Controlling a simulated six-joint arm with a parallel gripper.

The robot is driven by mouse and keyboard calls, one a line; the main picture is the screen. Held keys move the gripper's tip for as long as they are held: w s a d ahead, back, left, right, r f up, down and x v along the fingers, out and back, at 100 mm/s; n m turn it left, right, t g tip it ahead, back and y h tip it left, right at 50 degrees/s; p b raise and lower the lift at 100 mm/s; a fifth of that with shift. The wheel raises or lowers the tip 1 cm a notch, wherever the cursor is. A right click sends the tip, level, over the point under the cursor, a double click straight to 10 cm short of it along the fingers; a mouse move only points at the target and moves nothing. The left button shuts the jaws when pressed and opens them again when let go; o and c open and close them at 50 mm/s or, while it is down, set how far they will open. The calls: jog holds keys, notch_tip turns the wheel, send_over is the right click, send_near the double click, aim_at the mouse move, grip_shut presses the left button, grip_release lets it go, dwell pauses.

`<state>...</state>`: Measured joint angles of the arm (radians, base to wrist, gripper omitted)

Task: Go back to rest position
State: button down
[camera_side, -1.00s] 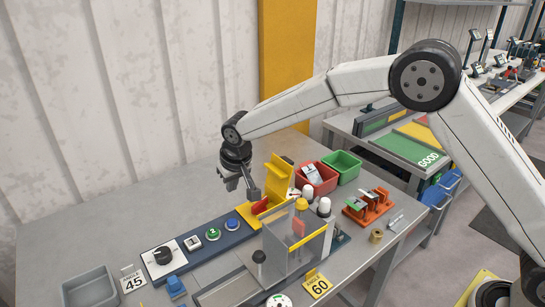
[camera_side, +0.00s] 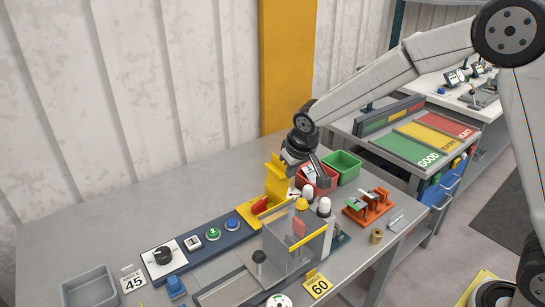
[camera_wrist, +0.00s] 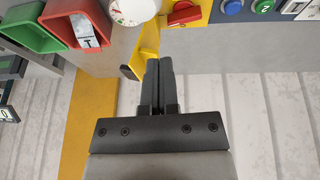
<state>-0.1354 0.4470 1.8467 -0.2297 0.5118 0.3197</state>
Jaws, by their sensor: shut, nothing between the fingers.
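My gripper (camera_side: 316,170) is above the far side of the bench, just right of the yellow upright bracket and over the red bin. In the wrist view my gripper (camera_wrist: 159,65) has its two fingers together with nothing between them. The yellow bracket (camera_side: 274,179) stands at the end of the dark control strip (camera_side: 203,247); it also shows close to the fingertips in the wrist view (camera_wrist: 146,45). I cannot tell from the pictures whether the fingers touch it.
A red bin (camera_side: 330,185) and a green bin (camera_side: 344,163) stand by the gripper. A clear-guarded machine (camera_side: 297,246), an orange rack (camera_side: 368,208) and a grey tray (camera_side: 90,287) are on the bench. The bench's back left (camera_side: 130,210) is clear.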

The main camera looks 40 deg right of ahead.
jog(key=s+d+f, duration=0.1)
jog(key=s+d, duration=0.1)
jog(key=s, duration=0.8)
jog(key=s+d+f+g, duration=0.1)
jog(key=s+d+f, duration=0.1)
jog(key=s, duration=0.9)
jog(key=shift+s+d+g+y, duration=0.3)
jog(key=shift+d+y, duration=0.1)
